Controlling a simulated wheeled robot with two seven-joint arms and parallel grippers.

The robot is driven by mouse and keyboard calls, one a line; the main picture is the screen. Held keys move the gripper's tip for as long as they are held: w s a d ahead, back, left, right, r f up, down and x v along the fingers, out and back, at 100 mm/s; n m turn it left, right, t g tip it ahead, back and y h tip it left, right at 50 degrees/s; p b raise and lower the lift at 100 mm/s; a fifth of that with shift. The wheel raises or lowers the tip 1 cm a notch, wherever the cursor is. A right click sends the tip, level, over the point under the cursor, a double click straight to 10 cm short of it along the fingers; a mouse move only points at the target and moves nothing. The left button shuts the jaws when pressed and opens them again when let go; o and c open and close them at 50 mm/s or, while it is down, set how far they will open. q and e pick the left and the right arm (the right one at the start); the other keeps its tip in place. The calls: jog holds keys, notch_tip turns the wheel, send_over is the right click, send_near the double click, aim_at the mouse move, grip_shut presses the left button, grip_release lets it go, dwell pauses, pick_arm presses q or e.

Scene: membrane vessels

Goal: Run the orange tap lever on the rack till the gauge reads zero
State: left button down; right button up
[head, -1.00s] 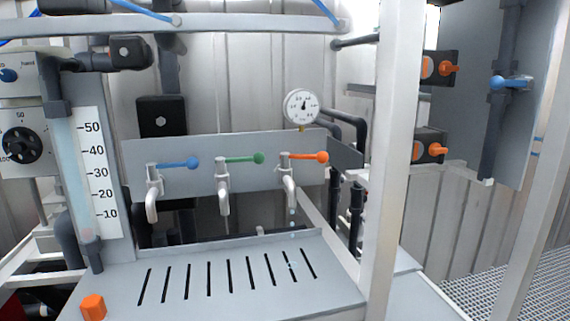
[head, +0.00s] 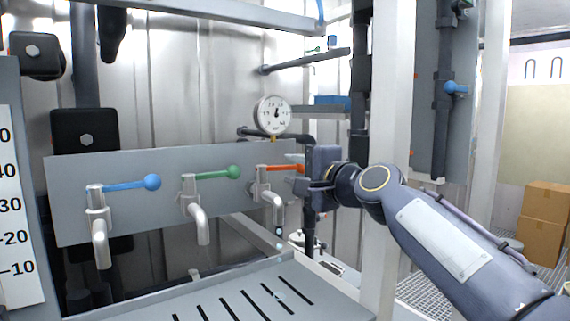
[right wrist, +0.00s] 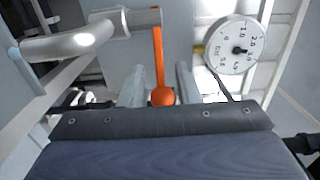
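The orange tap lever (head: 284,168) points right from its metal tap (head: 264,186), the rightmost of three on the rack's grey panel (head: 66,190). Drops fall below its spout. My right gripper (head: 306,180) is at the lever's end, partly hiding it. In the right wrist view, the orange lever (right wrist: 158,52) runs between the two fingers (right wrist: 160,86), its ball end near the palm. The fingers stand apart, with gaps on both sides. The round white gauge (head: 272,115) is above the tap; it also shows in the right wrist view (right wrist: 232,44). Its exact reading is unclear. My left gripper is out of view.
Blue (head: 130,185) and green (head: 215,173) tap levers are to the left. A slotted drip tray (head: 200,300) lies below the taps. A pale upright post (head: 388,110) stands close behind my right arm. Brown boxes (head: 545,215) stand at the far right.

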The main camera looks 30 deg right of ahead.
jog(key=shift+w+a+p, duration=0.2)
jog(key=shift+w+p, duration=0.25)
jog(key=shift+w, duration=0.95)
grip_shut()
